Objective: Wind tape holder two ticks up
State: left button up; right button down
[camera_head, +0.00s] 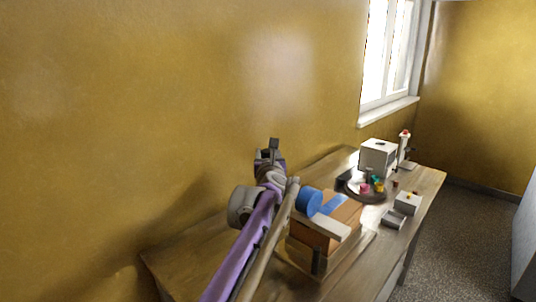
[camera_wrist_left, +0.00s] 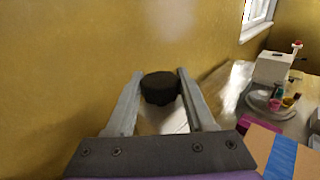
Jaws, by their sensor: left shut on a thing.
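My left gripper (camera_head: 271,150) is raised over the left part of the table, near the yellow wall. In the left wrist view its two grey fingers (camera_wrist_left: 160,76) are on either side of a dark round knob (camera_wrist_left: 161,90) and shut on it. What the knob is fixed to is hidden. I cannot tell for sure which part is the tape holder. The right gripper is not in view.
The wooden table (camera_head: 190,262) runs along the wall. Farther along it stand a white box-shaped machine (camera_head: 378,158), a round tray (camera_head: 352,190) with small coloured items, and a small grey-white box (camera_head: 408,203). A window (camera_head: 388,55) is above the far end.

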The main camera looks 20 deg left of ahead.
pick_arm(q)
grip_shut()
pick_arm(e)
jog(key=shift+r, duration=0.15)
